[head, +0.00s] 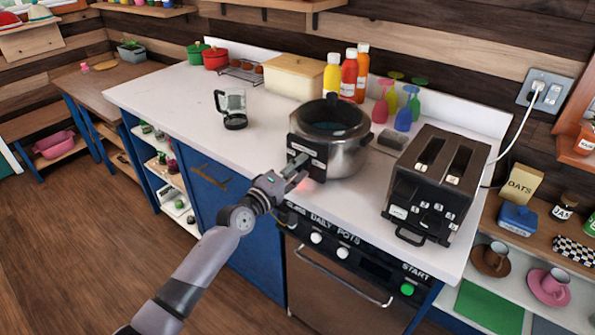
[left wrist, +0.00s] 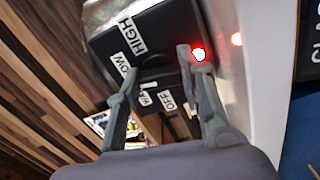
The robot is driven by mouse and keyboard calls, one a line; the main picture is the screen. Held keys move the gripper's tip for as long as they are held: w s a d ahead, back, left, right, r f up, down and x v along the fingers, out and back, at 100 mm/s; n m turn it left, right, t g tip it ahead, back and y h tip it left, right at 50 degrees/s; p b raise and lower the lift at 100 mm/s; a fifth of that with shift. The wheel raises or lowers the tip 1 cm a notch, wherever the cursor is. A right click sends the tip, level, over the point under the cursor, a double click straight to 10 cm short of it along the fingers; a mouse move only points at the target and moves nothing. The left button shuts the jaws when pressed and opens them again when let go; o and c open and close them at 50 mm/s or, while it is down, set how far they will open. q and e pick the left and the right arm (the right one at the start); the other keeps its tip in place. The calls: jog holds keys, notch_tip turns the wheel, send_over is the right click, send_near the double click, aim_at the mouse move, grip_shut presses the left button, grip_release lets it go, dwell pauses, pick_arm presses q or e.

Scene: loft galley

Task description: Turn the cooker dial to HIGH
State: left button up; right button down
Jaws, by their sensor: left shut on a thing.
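The cooker (head: 348,160) is a round silver pot with a dark rim and a black control panel on its front left, standing on the white counter. My left gripper (head: 299,168) reaches that panel. In the left wrist view, the black panel carries the labels HIGH (left wrist: 131,34), LOW (left wrist: 125,67) and OFF (left wrist: 166,100), and another label is partly hidden. My left gripper (left wrist: 156,67) is shut on the dark dial (left wrist: 158,76), one finger on each side. Where the dial points I cannot tell. A red light (left wrist: 198,54) glows beside one fingertip. My right gripper is not in view.
A black toaster (head: 436,185) stands to the right of the cooker. Sauce bottles (head: 349,73) and a bread box (head: 295,78) stand behind it. A glass jug (head: 233,108) is to the left. The oven front (head: 335,285) is below the counter edge.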

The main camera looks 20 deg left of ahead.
pick_arm(q)
jog(key=m, duration=0.3)
jog(key=m+b, duration=0.1)
jog(key=m, duration=0.2)
jog(key=shift+f+m, duration=0.2)
jog(key=shift+m, duration=0.1)
jog(key=m, duration=0.6)
jog(key=shift+a, duration=0.1)
jog(key=shift+f, duration=0.1)
jog(key=o, duration=1.2)
jog(key=shift+c, duration=0.2)
jog(key=v, duration=1.2)
